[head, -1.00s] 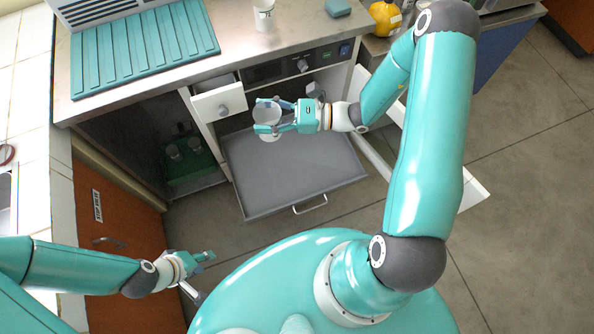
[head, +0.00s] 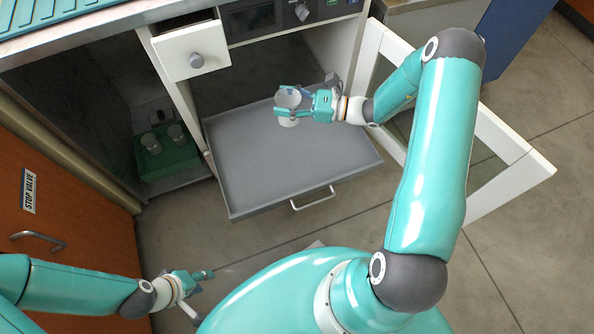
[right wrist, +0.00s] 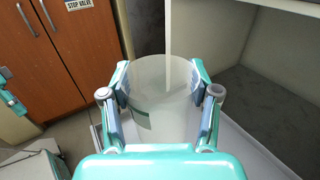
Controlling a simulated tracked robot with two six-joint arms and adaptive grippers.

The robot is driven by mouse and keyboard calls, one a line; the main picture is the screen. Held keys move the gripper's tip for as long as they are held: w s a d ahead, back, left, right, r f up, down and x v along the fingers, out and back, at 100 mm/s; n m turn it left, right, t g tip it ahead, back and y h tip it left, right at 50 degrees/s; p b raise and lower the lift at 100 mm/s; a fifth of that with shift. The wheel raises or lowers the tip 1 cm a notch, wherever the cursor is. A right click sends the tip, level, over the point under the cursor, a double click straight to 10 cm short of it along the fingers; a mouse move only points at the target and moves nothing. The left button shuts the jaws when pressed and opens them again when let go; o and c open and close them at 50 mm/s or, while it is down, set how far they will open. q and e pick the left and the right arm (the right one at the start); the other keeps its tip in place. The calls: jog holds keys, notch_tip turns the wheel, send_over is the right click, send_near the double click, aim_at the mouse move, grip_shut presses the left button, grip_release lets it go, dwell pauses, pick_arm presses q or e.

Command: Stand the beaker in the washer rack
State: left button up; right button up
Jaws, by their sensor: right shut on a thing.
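The beaker is a clear, whitish cylinder (head: 288,97) with a small green-grey patch on its side in the right wrist view (right wrist: 160,95). My right gripper (head: 281,101) is shut around its sides, one finger on each side. The beaker looks upright, over the back part of a grey pull-out tray (head: 260,170), which I take to be the washer rack. I cannot tell whether its base touches the tray. My left gripper (head: 198,288) is empty and open, low at the front left, away from the beaker.
A white open door (head: 510,150) stands right of the tray. A small white drawer (head: 190,55) juts out above its left side. A green holder with bottles (head: 165,160) sits in the left bay. The orange cabinet (head: 60,190) is at left. Most of the tray is bare.

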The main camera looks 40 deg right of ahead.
jog(key=shift+h, duration=0.3)
jog(key=f+b, duration=0.1)
jog(key=f, duration=0.1)
jog(key=d+f+b, duration=0.1)
jog(key=w+d+f+b, duration=0.1)
jog(key=f, duration=0.1)
jog(key=shift+d+f+b, duration=0.1)
jog(key=shift+f+b, duration=0.25)
notch_tip(320, 180, down, 20)
jog(key=b, duration=0.6)
jog(key=shift+r, duration=0.15)
pick_arm(q)
notch_tip(320, 180, down, 12)
pick_arm(e)
jog(key=shift+s, duration=0.1)
jog(key=o, duration=1.1)
jog(key=shift+o, duration=0.3)
pick_arm(q)
jog(key=shift+r, duration=0.1)
pick_arm(e)
jog(key=shift+r, duration=0.1)
pick_arm(q)
jog(key=shift+r+p, duration=0.55)
jog(key=shift+r, duration=0.05)
pick_arm(e)
send_over(314, 161)
